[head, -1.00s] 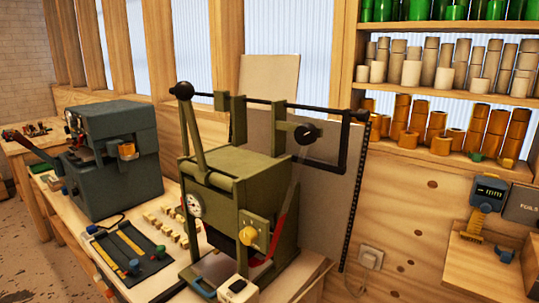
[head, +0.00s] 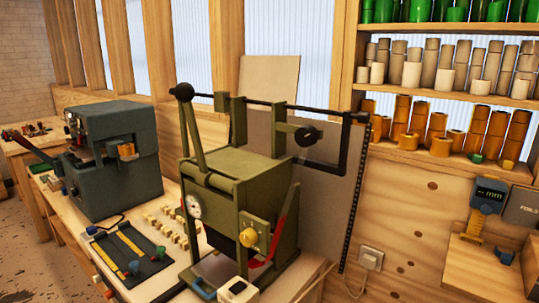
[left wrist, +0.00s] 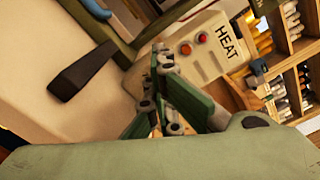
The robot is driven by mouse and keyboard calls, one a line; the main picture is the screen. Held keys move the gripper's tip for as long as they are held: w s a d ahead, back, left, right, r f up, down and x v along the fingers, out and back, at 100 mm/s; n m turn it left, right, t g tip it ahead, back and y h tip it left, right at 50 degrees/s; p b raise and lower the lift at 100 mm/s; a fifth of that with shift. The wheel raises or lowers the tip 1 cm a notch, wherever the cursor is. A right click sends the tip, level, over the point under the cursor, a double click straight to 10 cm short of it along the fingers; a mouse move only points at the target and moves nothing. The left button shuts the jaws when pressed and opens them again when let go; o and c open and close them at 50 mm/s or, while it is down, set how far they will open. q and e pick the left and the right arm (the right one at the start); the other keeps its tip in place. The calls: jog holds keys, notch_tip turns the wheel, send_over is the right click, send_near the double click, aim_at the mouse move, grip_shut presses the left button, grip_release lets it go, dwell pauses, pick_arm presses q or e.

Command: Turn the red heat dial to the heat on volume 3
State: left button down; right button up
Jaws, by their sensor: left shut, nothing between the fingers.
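In the left wrist view, a cream box (left wrist: 212,64) carries the printed word HEAT. A red round part (left wrist: 202,38) and an orange-red round part (left wrist: 186,48) sit beside the lettering. They are too small to tell which is the dial, and I cannot read a volume mark. My left gripper (left wrist: 160,62) is shut and empty, with its green-padded fingers in front of the box. I cannot tell if it touches the box. In the head view, an olive press (head: 235,205) has a yellow knob (head: 249,237) on its front. My right gripper is not in view.
A dark handle (left wrist: 82,70) lies left of my fingers in the wrist view. In the head view, a grey machine (head: 112,150) stands left of the press, with a black mat (head: 128,250) before it. Shelves with rolls (head: 437,125) stand at the right.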

pick_arm(q)
jog(key=shift+s+d+r+p, duration=0.1)
jog(key=shift+d+r+p, duration=0.3)
jog(key=shift+d+r, duration=0.2)
jog(key=shift+s+d+f, duration=0.1)
jog(key=shift+s, duration=0.05)
dwell(0.3)
jog(key=shift+r, duration=0.3)
jog(key=shift+w+a+v, duration=0.1)
jog(key=shift+a+v, duration=0.05)
jog(key=shift+v, duration=1.4)
jog(key=shift+w+a+v, duration=0.1)
jog(key=shift+a+v, duration=0.05)
jog(key=shift+v, duration=1.35)
jog(key=shift+r, duration=0.15)
